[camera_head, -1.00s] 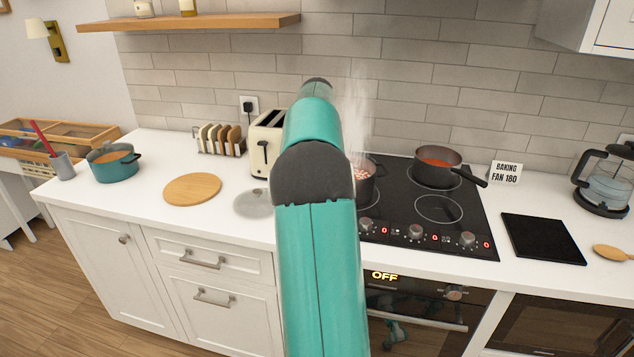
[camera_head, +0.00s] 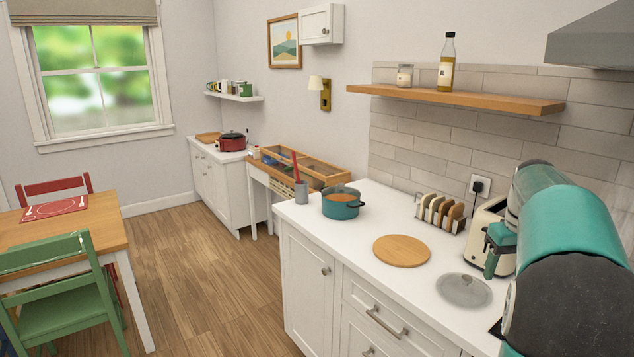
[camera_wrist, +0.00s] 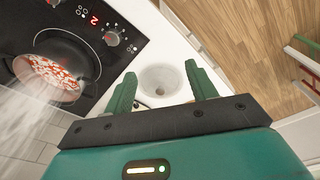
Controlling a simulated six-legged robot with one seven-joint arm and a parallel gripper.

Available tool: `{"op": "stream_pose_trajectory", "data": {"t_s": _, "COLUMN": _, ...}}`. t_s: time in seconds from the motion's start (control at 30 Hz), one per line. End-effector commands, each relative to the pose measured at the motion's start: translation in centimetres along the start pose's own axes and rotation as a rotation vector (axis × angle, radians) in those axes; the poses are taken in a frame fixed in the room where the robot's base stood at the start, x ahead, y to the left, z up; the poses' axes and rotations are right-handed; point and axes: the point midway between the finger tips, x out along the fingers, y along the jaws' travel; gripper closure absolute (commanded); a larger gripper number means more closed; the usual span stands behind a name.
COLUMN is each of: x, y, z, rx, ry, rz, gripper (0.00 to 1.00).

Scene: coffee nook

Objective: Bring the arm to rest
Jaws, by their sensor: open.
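My gripper shows in the wrist view (camera_wrist: 162,84) with its two green fingers spread apart and nothing between them. In the head view my teal arm is bent at the right edge, above the counter, and part of my gripper (camera_head: 497,250) shows in front of the toaster. A glass lid (camera_head: 463,290) lies flat on the white counter below. The lid also shows in the wrist view (camera_wrist: 160,80), beyond and between the fingertips, apart from them.
A steaming pot (camera_wrist: 48,78) stands on the black hob (camera_wrist: 85,28). The toaster (camera_head: 483,238), toast rack (camera_head: 441,214), round board (camera_head: 401,251) and teal pot (camera_head: 341,205) stand on the counter. A green chair (camera_head: 60,290) and table (camera_head: 75,235) are left; open wooden floor (camera_head: 205,260) lies between.

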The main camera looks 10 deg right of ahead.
Motion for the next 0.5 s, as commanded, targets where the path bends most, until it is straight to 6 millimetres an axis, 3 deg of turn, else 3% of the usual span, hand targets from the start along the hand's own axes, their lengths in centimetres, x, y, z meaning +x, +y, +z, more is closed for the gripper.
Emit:
{"op": "stream_pose_trajectory", "data": {"t_s": 0.03, "x": -1.1, "y": -2.7, "z": 0.4, "rx": -0.013, "ry": 0.023, "rz": 0.000, "gripper": 0.43}}
{"op": "stream_pose_trajectory", "data": {"t_s": 0.2, "x": -3.0, "y": -10.6, "z": 2.5, "rx": -0.036, "ry": 0.093, "rz": -0.003, "gripper": 0.43}}
{"op": "stream_pose_trajectory", "data": {"t_s": 0.5, "x": -3.9, "y": -22.6, "z": 9.5, "rx": -0.092, "ry": 0.211, "rz": -0.020, "gripper": 0.43}}
